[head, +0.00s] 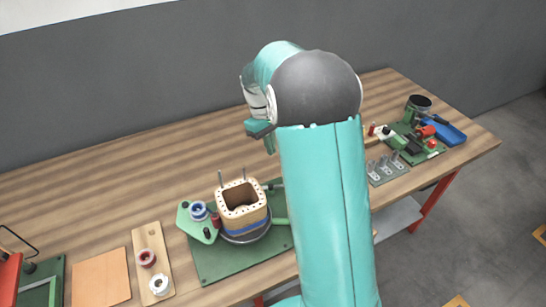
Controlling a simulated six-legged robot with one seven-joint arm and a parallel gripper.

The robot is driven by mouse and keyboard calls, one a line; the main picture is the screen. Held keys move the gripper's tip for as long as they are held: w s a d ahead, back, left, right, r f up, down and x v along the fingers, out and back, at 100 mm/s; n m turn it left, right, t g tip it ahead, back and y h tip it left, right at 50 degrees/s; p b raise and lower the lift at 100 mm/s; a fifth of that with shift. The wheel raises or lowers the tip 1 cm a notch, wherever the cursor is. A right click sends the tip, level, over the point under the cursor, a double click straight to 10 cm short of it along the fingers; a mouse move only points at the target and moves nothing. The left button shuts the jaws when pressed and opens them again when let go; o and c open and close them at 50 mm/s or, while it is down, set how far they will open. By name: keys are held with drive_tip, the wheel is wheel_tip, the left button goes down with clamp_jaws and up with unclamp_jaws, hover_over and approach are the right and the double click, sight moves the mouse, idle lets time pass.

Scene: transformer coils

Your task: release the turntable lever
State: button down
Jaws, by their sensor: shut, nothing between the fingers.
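The turntable (246,238) is a dark round disc on a green baseplate (215,269) at the front middle of the bench. A square wooden coil former (241,201) with a blue band stands on it, with two thin upright pins at its back. A green bar (279,222) sticks out to the right of the turntable; it may be the lever, but my arm is close beside it and I cannot tell its setting. My gripper (268,142) is shut and empty, behind and above the former, apart from it. Its fingertips are small and partly hidden by my arm.
A green bracket with a blue spool (198,210) stands left of the former. A wooden board (150,240) carries a red and a white roll. A grey pinned block (387,168), a green fixture and a blue tray (451,133) lie right. The bench behind the former is clear.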

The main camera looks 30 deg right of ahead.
drive_tip(key=v, duration=0.4)
drive_tip(key=shift+r, duration=0.25)
drive_tip(key=s+a+r+m+t, duration=0.1)
drive_tip(key=s+a+r+t, duration=0.15)
drive_tip(key=s+r, duration=0.3)
drive_tip(key=s+a+r+m+t, duration=0.1)
drive_tip(key=s+a+r+t, duration=0.1)
drive_tip(key=s+a+r, duration=0.3)
drive_tip(key=s+a+m+t+y, duration=0.1)
drive_tip(key=s+a+t, duration=0.2)
drive_tip(key=s, duration=1.2)
drive_tip(key=shift+s+a+f+m+t, duration=0.25)
drive_tip(key=shift+a+f+m+t, duration=0.15)
drive_tip(key=shift+a, duration=0.35)
